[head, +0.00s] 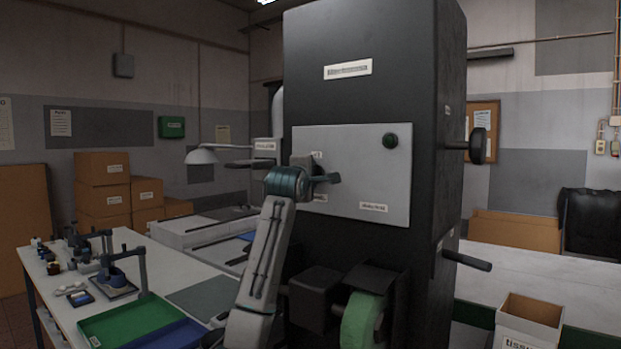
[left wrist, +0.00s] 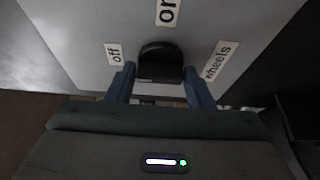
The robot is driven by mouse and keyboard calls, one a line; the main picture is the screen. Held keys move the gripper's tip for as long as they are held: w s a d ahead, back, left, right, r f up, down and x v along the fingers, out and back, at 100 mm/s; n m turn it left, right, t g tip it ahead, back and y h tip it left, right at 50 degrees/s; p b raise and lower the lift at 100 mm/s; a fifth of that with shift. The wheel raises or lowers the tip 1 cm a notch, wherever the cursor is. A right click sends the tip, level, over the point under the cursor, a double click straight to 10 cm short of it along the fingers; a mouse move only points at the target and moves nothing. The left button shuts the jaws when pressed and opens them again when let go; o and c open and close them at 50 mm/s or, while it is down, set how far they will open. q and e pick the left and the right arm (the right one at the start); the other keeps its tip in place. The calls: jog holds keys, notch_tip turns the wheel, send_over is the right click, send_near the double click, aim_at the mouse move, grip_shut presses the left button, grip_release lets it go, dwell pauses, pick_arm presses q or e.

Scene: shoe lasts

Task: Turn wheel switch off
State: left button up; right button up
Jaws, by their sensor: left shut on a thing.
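The wheel switch is a black knob (left wrist: 160,60) on the light grey panel (head: 365,170) of the tall dark machine. In the left wrist view an "off" label (left wrist: 114,54) is left of the knob, an "on" label (left wrist: 167,11) above it and a "wheels" label (left wrist: 217,60) to its right. My left gripper (left wrist: 160,72) is shut on the knob, one blue finger on each side. In the head view my left gripper (head: 329,179) is against the panel and hides the knob. I cannot tell exactly where the knob points. My right gripper is in neither view.
A dark green round button (head: 390,140) is at the panel's upper right. A green wheel (head: 361,320) is low on the machine's front. A black knob (head: 477,146) and a lever (head: 466,261) stick out of its right side. A worktable (head: 180,274) with trays stands left.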

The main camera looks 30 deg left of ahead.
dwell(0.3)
pick_arm(q)
jog(key=o, duration=0.9)
jog(key=shift+s, duration=0.1)
jog(key=b+v, duration=0.4)
jog(key=v, duration=0.6)
jog(key=shift+s+b, duration=0.3)
